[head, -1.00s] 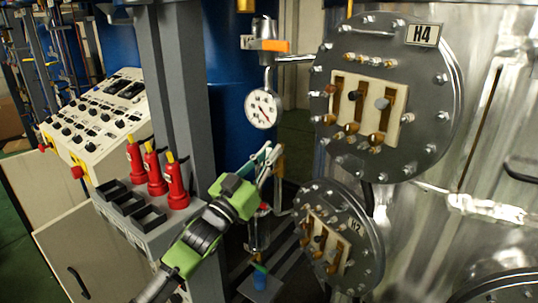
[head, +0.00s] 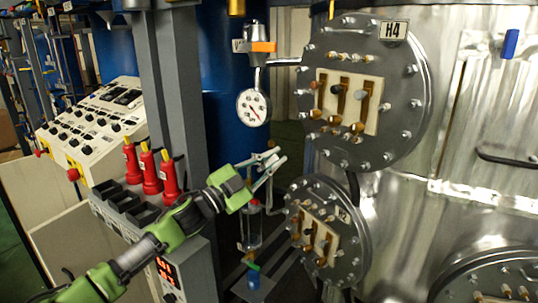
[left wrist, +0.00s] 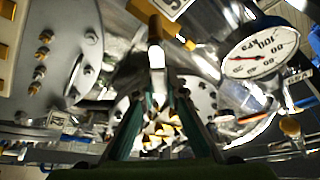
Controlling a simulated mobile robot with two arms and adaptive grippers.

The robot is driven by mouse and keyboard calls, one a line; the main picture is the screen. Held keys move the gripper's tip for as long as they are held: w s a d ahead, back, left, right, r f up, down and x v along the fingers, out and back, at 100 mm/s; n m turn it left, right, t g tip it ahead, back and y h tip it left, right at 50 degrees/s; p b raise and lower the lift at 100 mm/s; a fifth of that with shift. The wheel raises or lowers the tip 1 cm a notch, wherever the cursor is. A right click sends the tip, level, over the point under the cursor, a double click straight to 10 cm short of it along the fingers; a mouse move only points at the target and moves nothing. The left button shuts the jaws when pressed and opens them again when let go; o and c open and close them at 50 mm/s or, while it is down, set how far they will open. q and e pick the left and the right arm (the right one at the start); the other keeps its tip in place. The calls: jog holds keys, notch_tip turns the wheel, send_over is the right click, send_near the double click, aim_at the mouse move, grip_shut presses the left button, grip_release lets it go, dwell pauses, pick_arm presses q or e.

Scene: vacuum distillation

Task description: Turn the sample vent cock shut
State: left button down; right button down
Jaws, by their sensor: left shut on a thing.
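My left gripper (head: 272,163) reaches in from the left in the head view, below the dial gauge and left of the lower round flange. In the left wrist view its two fingers (left wrist: 158,85) close around a pale narrow piece (left wrist: 155,52) with a brown upper end, which I take to be the handle of the sample vent cock. In the head view the fingers hide most of the cock. Below the gripper hangs the clear sample vessel (head: 251,232). A green handle (head: 253,266) and a blue part (head: 253,282) sit under it. My right gripper is not in view.
The gauge (head: 253,107) hangs just above my gripper. The H4 flange (head: 385,130) and H2 flange (head: 350,250) stand close on the right. A grey column (head: 180,80), red bottles (head: 151,172) and a control panel (head: 90,120) are at left.

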pick_arm(q)
jog(key=shift+s+d+f+m+g+y+p, duration=0.2)
jog(key=shift+f+m+g+p, duration=0.45)
jog(key=shift+m, duration=1)
jog(key=shift+s+d+f+m+g+y+p, duration=0.25)
jog(key=shift+f+m+g+p, duration=0.4)
jog(key=shift+m, duration=0.95)
jog(key=shift+s+d+f+m+g+y+p, duration=0.1)
jog(key=shift+d+f+m+g+y+p, duration=0.25)
jog(key=shift+f+m, duration=0.95)
jog(key=shift+a+r+m+g, duration=0.1)
jog(key=shift+r+m+g, duration=0.15)
jog(key=shift+r+m, duration=0.15)
jog(key=c, duration=2)
grip_release()
jog(key=shift+c, duration=0.2)
jog(key=v, duration=1.2)
jog(key=shift+f, duration=0.1)
